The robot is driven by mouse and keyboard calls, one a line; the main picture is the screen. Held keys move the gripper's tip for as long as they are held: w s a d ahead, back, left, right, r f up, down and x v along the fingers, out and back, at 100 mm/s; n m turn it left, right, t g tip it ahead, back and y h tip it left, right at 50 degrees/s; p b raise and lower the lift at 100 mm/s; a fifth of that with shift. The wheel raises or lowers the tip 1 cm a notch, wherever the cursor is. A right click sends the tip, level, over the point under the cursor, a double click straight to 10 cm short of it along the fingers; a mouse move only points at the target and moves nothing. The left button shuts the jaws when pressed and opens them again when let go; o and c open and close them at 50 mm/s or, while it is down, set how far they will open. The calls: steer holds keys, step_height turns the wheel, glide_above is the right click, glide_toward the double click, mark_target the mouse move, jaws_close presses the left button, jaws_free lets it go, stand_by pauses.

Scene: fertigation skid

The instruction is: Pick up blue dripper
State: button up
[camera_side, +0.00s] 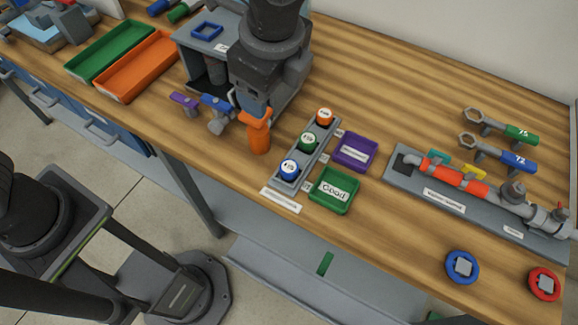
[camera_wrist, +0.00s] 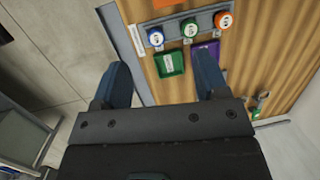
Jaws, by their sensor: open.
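The blue dripper (camera_side: 289,168), round with a white labelled top, sits in the front end of a grey rack (camera_side: 322,147). Behind it in the same rack are a green dripper (camera_side: 309,141) and an orange dripper (camera_side: 325,117). In the wrist view the blue dripper (camera_wrist: 156,37) is the leftmost of the three, near the top. My gripper (camera_wrist: 163,75) is open, with its two blue fingers spread and nothing between them. The blue dripper lies beyond the fingertips, apart from them.
A green bin (camera_side: 335,190) marked "Good" and a purple bin (camera_side: 354,152) stand right of the rack. An orange bottle-like object (camera_side: 259,138) stands to its left. A pipe assembly (camera_side: 455,190) lies farther right. The table's front edge is close to the rack.

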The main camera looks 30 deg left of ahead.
mark_target(289, 167)
steer(key=s+d+f+m+y, duration=0.1)
steer(key=d+f+m, duration=0.35)
steer(key=d, duration=0.25)
steer(key=shift+n, duration=0.25)
steer(key=x, duration=0.9)
steer(key=s+x, duration=0.1)
steer(key=x, duration=0.4)
steer(key=shift+f, duration=0.1)
steer(key=shift+c, duration=0.2)
steer(key=c, duration=1)
steer(key=shift+o, duration=0.2)
